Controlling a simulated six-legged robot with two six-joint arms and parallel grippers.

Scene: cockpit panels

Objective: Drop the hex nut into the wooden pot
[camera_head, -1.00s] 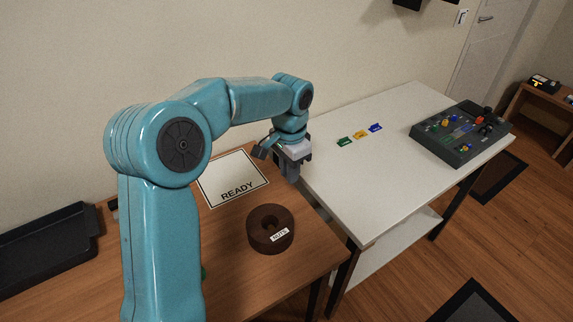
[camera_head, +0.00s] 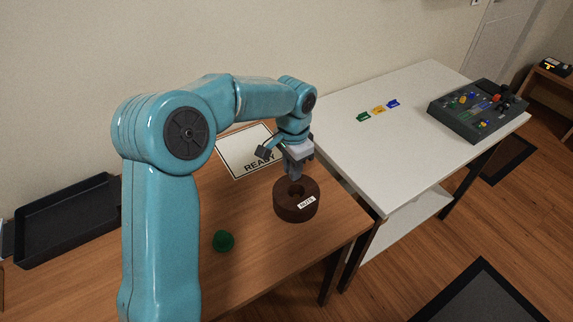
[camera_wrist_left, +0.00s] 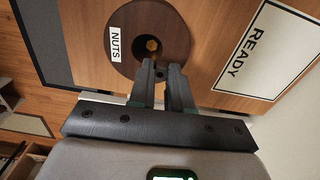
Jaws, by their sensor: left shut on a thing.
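The wooden pot (camera_head: 285,208) is a dark brown round block with a hole in its top and a white NUTS label, standing on the wooden table. My left gripper (camera_head: 296,176) points down just above the pot's hole. In the left wrist view, the fingertips (camera_wrist_left: 161,71) lie close together over the rim of the pot (camera_wrist_left: 183,32), beside the hole. My right gripper is not in view.
A READY mat (camera_head: 234,158) lies behind the pot. A green round object (camera_head: 223,241) sits to its front left, and a black tray (camera_head: 66,222) at the far left. A white table (camera_head: 390,150) with colored pieces and a dark control panel (camera_head: 470,125) stands to the right.

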